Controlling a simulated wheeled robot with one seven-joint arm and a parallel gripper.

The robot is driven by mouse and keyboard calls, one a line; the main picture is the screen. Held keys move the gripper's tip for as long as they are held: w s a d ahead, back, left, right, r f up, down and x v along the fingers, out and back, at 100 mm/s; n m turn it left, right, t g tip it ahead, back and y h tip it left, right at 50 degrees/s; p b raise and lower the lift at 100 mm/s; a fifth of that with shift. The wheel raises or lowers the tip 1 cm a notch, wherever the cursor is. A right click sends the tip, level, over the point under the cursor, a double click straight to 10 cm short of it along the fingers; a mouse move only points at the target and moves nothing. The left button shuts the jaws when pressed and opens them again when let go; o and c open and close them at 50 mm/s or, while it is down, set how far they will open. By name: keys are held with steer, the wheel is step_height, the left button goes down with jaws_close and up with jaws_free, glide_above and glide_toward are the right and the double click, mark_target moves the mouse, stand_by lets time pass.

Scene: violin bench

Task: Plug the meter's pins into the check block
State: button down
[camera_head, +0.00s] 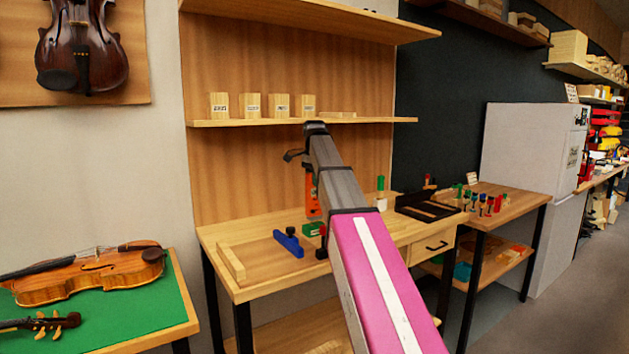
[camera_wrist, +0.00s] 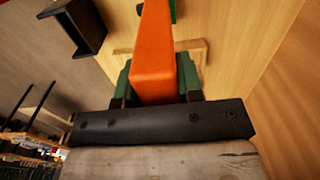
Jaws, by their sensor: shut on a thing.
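An orange meter (camera_wrist: 155,50) is held between the green-padded fingers of my gripper (camera_wrist: 156,78). In the head view the meter (camera_head: 312,193) hangs upright above the bench, partly hidden by my arm. Its pins do not show in either view. A small green block (camera_head: 312,229), which looks like the check block, sits on the bench below the meter and beside my arm. A bit of green (camera_wrist: 173,12) shows behind the meter in the wrist view; most of it is hidden. I cannot tell whether meter and block touch.
A blue tool (camera_head: 289,243) lies left of the green block. A wooden strip (camera_head: 231,262) lies near the bench's left end. A black tray (camera_head: 430,207) and a white item with a green top (camera_head: 381,194) stand to the right. A shelf (camera_head: 350,122) with wooden blocks hangs above.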

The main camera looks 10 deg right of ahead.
steer(key=shift+f, duration=1.1)
stand_by(1.8)
steer(key=shift+r, duration=0.15)
steer(key=shift+r, duration=3.35)
steer(key=shift+s, duration=0.1)
